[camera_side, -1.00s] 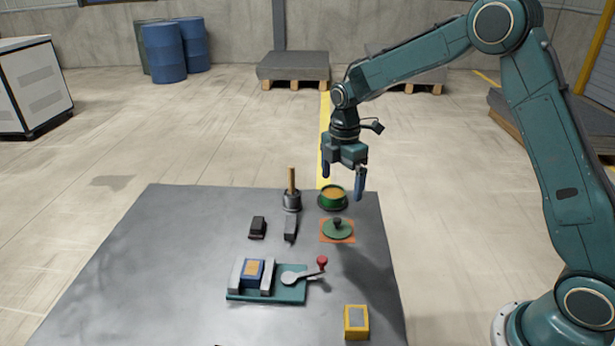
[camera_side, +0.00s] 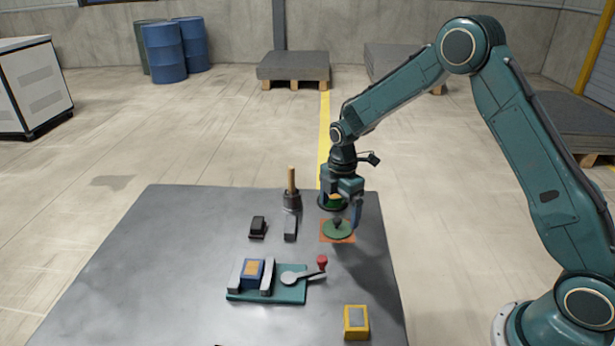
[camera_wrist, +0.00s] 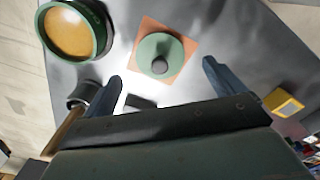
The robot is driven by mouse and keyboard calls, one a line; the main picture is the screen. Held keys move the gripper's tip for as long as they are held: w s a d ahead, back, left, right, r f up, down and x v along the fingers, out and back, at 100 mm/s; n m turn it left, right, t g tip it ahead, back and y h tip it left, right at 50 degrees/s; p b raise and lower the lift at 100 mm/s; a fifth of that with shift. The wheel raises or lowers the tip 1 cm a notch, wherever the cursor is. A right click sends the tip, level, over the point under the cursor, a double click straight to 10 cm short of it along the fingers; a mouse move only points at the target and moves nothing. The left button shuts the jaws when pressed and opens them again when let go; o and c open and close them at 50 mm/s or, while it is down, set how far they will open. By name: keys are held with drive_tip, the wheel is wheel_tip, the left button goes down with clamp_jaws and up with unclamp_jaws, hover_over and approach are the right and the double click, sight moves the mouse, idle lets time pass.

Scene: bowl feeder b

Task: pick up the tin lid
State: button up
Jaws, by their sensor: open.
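The tin lid (camera_side: 338,231) is a green disc with a dark knob, lying flat on an orange square (camera_side: 347,239) on the table. It also shows in the wrist view (camera_wrist: 149,48), with its knob (camera_wrist: 159,65) and the orange square (camera_wrist: 184,67) around it. My gripper (camera_side: 341,215) is above the lid, fingers pointing down, open and empty. In the wrist view its two blue fingers (camera_wrist: 162,75) are spread wide, one on each side of the lid's knob. The open green tin (camera_side: 332,206) stands just behind the lid, partly hidden by my gripper; it holds something tan.
A teal vise-like fixture (camera_side: 290,296) and a yellow box (camera_side: 356,322) are nearer the front. The table's left part is clear.

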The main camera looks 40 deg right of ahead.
sight(338, 219)
drive_tip(key=shift+f, duration=2.4)
drive_tip(key=c, duration=1.1)
